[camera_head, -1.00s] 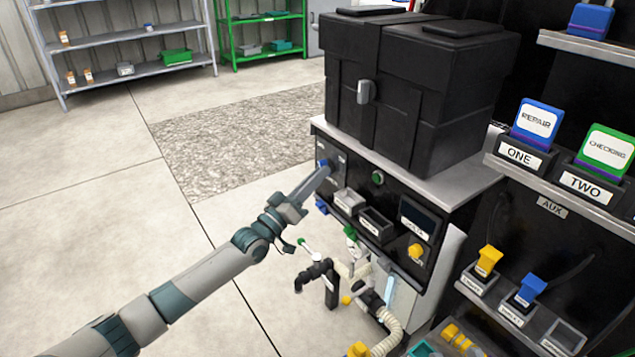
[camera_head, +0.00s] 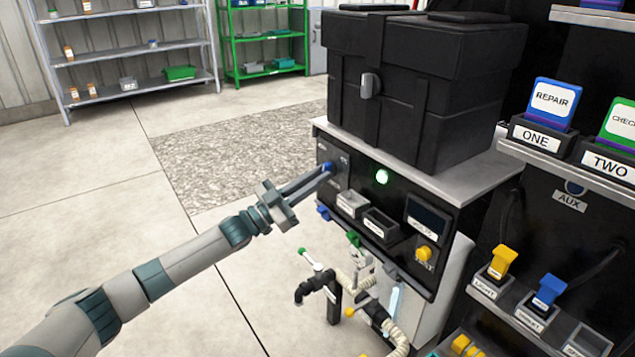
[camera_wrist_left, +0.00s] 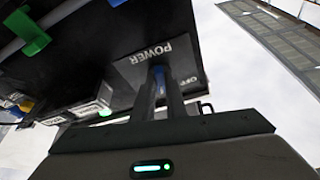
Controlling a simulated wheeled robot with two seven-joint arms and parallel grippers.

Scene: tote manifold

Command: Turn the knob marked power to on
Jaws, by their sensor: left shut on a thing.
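The power knob (camera_head: 328,167) is a small blue knob at the left end of the black control panel front. In the left wrist view the blue knob (camera_wrist_left: 159,82) shows between the fingers, under the word POWER, with OFF to its right; where it points is hard to tell. My left gripper (camera_head: 322,172) is shut on the knob, its long fingers reaching in from the left. The left wrist view also shows the gripper's fingers (camera_wrist_left: 160,95) on either side of the knob. A round green lamp (camera_head: 382,177) on the panel is lit brightly. My right gripper is not in view.
A black case (camera_head: 425,80) sits on top of the panel's cabinet. Right of the lamp are a dark display (camera_head: 428,215) and a yellow knob (camera_head: 424,253). Below stand a tap and hoses (camera_head: 330,285). Open floor (camera_head: 90,220) lies to the left.

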